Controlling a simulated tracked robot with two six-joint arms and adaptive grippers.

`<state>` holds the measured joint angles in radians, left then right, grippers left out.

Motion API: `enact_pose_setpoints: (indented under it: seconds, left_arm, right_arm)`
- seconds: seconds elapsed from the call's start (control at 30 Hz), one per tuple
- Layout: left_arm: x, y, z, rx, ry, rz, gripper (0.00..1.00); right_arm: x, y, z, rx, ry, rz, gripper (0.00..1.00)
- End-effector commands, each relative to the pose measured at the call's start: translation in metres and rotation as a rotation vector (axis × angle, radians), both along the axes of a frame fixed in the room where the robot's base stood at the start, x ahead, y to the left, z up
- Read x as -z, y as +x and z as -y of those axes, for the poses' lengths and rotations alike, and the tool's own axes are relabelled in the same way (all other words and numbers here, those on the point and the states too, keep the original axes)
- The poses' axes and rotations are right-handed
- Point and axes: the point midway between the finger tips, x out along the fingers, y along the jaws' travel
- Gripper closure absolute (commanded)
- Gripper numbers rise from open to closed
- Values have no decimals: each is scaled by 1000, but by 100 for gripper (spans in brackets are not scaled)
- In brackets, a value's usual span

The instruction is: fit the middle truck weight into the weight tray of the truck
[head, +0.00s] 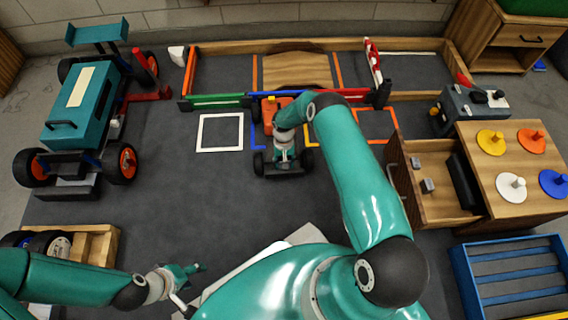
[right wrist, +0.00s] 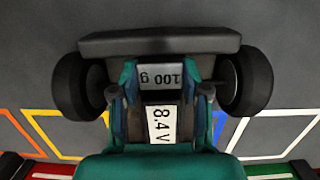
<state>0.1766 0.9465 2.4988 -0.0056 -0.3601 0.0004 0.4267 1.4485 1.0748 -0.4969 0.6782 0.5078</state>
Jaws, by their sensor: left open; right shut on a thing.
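The small truck (head: 270,105) has an orange front and dark wheels and stands on the mat below the coloured gates. My right gripper (head: 284,160) reaches down over its rear. In the right wrist view the fingers (right wrist: 165,78) are shut on a grey weight (right wrist: 162,76) marked "100 g". The weight is at the truck's rear, between the wheels and beside a dark bar (right wrist: 160,41). The fingers hide the weight tray, so I cannot tell whether the weight is fully seated. Two grey weights (head: 428,186) lie in the open drawer. My left gripper (head: 190,271) is open and empty.
A large teal car (head: 80,100) stands at the left. A wooden cabinet (head: 505,165) with coloured discs is at the right, its drawer (head: 440,205) pulled out. A blue crate (head: 510,275) is below it. In the truck, a white label (right wrist: 162,124) reads "8.4 V". The mat left of the truck is clear.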

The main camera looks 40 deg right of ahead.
Motion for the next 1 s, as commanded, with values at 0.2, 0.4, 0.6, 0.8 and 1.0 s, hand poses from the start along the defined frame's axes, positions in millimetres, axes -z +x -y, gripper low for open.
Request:
enact_pose_setpoints:
  seconds: [0.2, 0.4, 0.6, 0.8, 1.0]
  left_arm:
    - [4, 0, 0, 0, 0, 0, 46]
    - [4, 0, 0, 0, 0, 0, 46]
    - [4, 0, 0, 0, 0, 0, 46]
    - [3, 0, 0, 0, 0, 0, 46]
    - [-7, 0, 0, 0, 0, 0, 46]
  right_arm:
    - [13, -10, -4, 1, 10, -15, 46]
    - [12, -9, -4, 0, 9, -16, 29]
    - [10, -8, -3, 0, 7, -13, 29]
    - [9, -7, -3, 0, 6, -11, 29]
    - [0, -6, -3, 0, 6, -10, 29]
